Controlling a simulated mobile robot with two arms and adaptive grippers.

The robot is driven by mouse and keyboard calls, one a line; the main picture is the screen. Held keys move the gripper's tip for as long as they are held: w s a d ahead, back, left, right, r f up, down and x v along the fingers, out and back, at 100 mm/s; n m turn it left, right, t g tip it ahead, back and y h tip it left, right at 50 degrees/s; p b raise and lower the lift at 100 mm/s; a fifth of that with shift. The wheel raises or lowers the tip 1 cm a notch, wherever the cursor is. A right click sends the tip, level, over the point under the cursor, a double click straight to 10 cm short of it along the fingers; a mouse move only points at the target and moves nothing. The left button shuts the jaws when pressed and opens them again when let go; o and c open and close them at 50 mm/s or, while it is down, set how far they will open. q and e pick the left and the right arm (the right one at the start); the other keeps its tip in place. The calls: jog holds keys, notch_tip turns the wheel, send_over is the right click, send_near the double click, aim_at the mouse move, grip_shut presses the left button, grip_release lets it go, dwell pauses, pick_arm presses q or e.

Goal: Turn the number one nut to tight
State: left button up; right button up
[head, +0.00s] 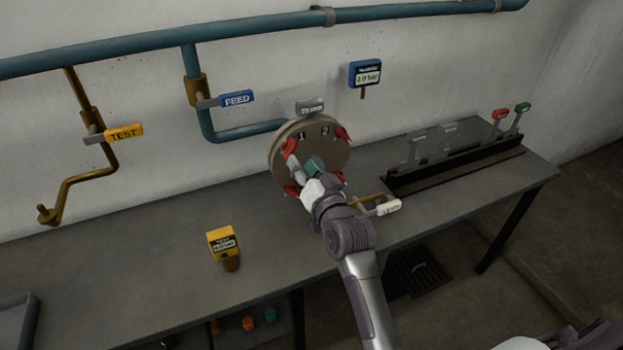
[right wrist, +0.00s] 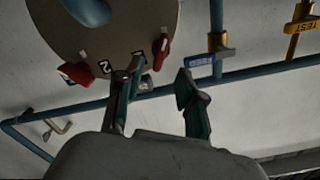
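A round brown cover plate (head: 275,160) carries the numbers 1 and 2 and several red nuts with wing handles around its rim. The number one nut (head: 290,147) is at the upper left, beside the "1". It also shows in the right wrist view (right wrist: 161,50). The number two nut (head: 343,134) is at the upper right. My right gripper (head: 306,165) is in front of the plate, below the "1". In the right wrist view its fingers (right wrist: 160,70) are apart and empty, with the number one nut beyond the gap. My left gripper is not in view.
The plate stands at the back of a grey bench (head: 170,230). A yellow-tagged device (head: 222,242) stands on the bench, left of the arm. A white-tagged lever (head: 387,207) is right of my gripper. Blue FEED (head: 237,98) and yellow TEST (head: 124,133) levers hang left.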

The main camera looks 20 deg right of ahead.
jog(key=s, duration=0.5)
jog(key=shift+s+d, duration=0.1)
jog(key=shift+s, duration=0.1)
